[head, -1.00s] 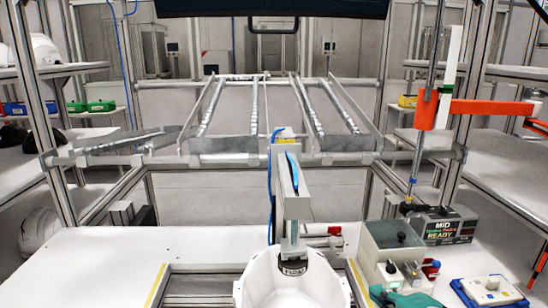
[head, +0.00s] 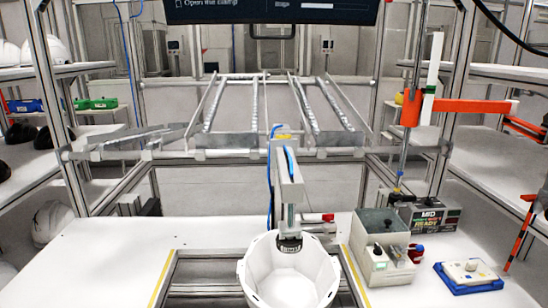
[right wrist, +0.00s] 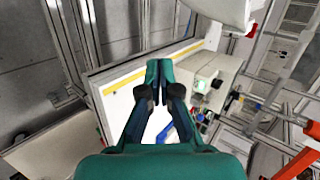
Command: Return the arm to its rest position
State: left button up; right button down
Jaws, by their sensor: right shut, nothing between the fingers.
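My right gripper (right wrist: 157,75) is shut and empty in the right wrist view. Its teal body fills the bottom of that view and its dark fingers meet near the middle. In the head view neither gripper shows. A white rounded piece at the top of the right wrist view (right wrist: 222,8) looks like the same shell, only partly seen.
An orange-armed stand (head: 430,105) rises behind at the right. The table's left part is clear.

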jog(key=s+a+f+n+g+p, duration=0.1)
jog(key=s+f+n+g+p, duration=0.2)
jog(key=f, duration=0.6)
jog(key=s+a+f+g+p, duration=0.1)
jog(key=s+f+g, duration=0.3)
jog(key=f, duration=0.6)
pick_arm(q)
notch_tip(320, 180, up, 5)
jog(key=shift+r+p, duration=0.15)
jog(key=shift+p, duration=0.25)
pick_arm(e)
jog(key=s+a+f+n+g+y, duration=0.1)
jog(key=s+a+f+n+g, duration=0.1)
jog(key=s+a+f+n, duration=0.3)
jog(key=s+f+n, duration=0.4)
jog(key=s+n, duration=0.1)
jog(key=s, duration=0.2)
jog(key=shift+n+g+y, duration=0.3)
jog(key=shift+n+y, duration=0.1)
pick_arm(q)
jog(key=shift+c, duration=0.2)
